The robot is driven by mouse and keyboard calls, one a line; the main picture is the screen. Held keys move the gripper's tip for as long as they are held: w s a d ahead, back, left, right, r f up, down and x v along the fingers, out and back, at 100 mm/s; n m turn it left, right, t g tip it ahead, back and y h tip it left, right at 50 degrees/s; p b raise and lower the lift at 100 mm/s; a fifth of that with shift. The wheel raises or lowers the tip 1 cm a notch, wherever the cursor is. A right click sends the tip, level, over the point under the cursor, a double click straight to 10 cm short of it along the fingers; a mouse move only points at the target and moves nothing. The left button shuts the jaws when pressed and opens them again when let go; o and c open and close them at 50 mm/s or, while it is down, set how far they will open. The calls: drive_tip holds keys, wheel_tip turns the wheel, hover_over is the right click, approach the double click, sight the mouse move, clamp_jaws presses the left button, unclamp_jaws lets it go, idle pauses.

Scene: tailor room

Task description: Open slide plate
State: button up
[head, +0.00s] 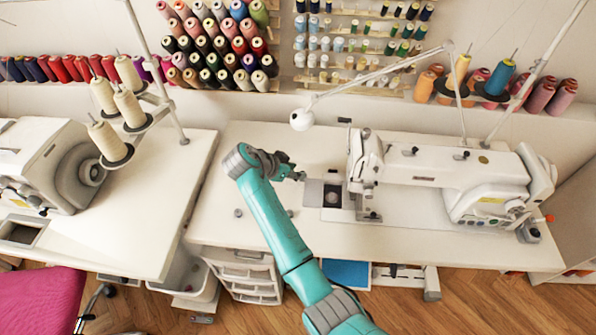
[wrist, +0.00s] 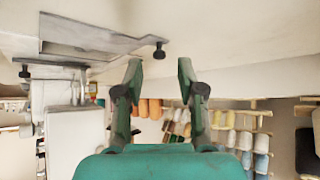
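The slide plate (head: 314,193) is a flat grey metal piece in the white table, just left of the sewing machine's needle area (head: 365,200). A dark patch with a pale round spot shows beside it. In the wrist view the metal plate (wrist: 112,44) is at upper left, with a small black knob (wrist: 160,51) near its right end. My gripper (head: 300,176) is just above and left of the plate. In the wrist view its two green fingers (wrist: 159,68) are apart with nothing between them. The knob appears beyond the fingertips; contact is not visible.
The white sewing machine (head: 440,170) stands right of the plate. A lamp head (head: 302,120) hangs above and behind my gripper. Another machine (head: 50,165) with thread cones stands on the left table. The table left of my gripper is mostly clear.

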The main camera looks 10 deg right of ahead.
drive_tip(key=v, duration=1)
drive_tip(key=shift+s+f, duration=0.1)
